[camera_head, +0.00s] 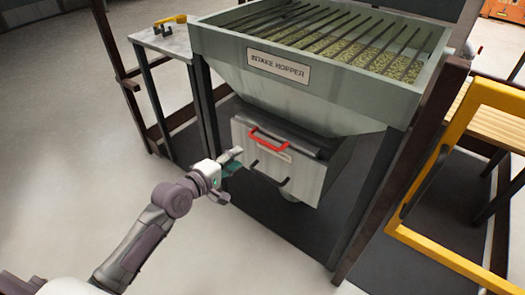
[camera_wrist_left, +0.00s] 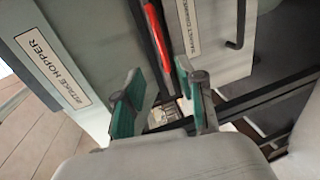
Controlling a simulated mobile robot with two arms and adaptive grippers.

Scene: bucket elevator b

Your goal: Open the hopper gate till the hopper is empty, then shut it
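The intake hopper (camera_head: 235,50) is a grey-green bin with bars over its top and grain showing beneath them. Below it is a pale gate box (camera_head: 310,185) with a red handle (camera_head: 268,138) on its upper front and a black handle (camera_head: 270,172) lower down. The red handle also shows in the left wrist view (camera_wrist_left: 157,32). My left gripper (camera_head: 234,161) is just left of the gate box front, apart from the red handle. Its green-padded fingers (camera_wrist_left: 155,98) are spread with nothing between them. My right gripper is not in view.
A small table (camera_head: 165,42) with a yellow item on it stands left of the hopper. A yellow frame (camera_head: 440,252) and dark posts stand to the right. The floor in front and to the left is clear.

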